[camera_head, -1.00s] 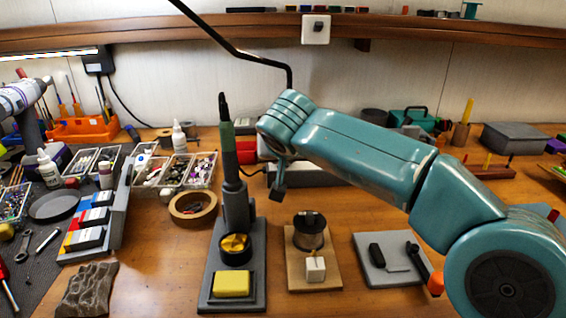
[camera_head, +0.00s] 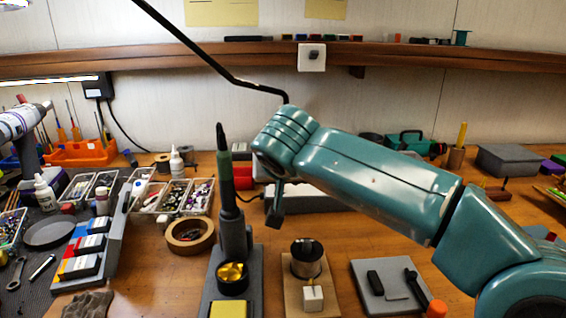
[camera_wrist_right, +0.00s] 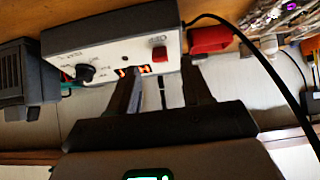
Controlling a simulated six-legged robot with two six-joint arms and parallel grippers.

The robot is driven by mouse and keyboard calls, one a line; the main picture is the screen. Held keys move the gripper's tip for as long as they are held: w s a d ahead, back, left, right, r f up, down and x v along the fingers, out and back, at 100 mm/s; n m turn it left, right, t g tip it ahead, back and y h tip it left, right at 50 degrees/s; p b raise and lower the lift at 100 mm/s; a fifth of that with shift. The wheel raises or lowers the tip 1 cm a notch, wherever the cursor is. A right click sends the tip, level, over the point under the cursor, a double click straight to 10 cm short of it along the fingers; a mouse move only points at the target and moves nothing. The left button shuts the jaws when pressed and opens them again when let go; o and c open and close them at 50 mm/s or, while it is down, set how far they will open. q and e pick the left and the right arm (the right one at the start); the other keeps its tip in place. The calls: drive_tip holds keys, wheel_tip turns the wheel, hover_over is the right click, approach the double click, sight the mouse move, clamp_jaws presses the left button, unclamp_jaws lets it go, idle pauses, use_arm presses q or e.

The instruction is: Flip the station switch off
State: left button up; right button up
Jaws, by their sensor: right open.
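The station is a grey box (camera_head: 305,203) on the bench in the head view, partly hidden behind my right arm. In the right wrist view, seen upside down, its pale front panel (camera_wrist_right: 110,52) carries a red switch (camera_wrist_right: 159,54), a black knob (camera_wrist_right: 86,73) and a lit orange display (camera_wrist_right: 133,71). My right gripper (camera_wrist_right: 158,72) is open, its fingers pointing at the panel. The red switch appears between the fingertips; one finger partly covers the display. I cannot tell whether the fingertips touch the panel. In the head view, my right gripper (camera_head: 277,203) is mostly hidden. My left gripper is not in view.
A soldering iron in its stand (camera_head: 230,200), a wire spool (camera_head: 306,259) and a tape roll (camera_head: 189,235) stand in front of the station. A black cable (camera_wrist_right: 255,55) runs beside the panel. Parts trays (camera_head: 185,196) crowd the left.

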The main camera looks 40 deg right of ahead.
drive_tip(key=p+v, duration=0.1)
drive_tip(key=v, duration=1.1)
drive_tip(key=shift+p, duration=0.4)
drive_tip(key=shift+d+r, duration=0.1)
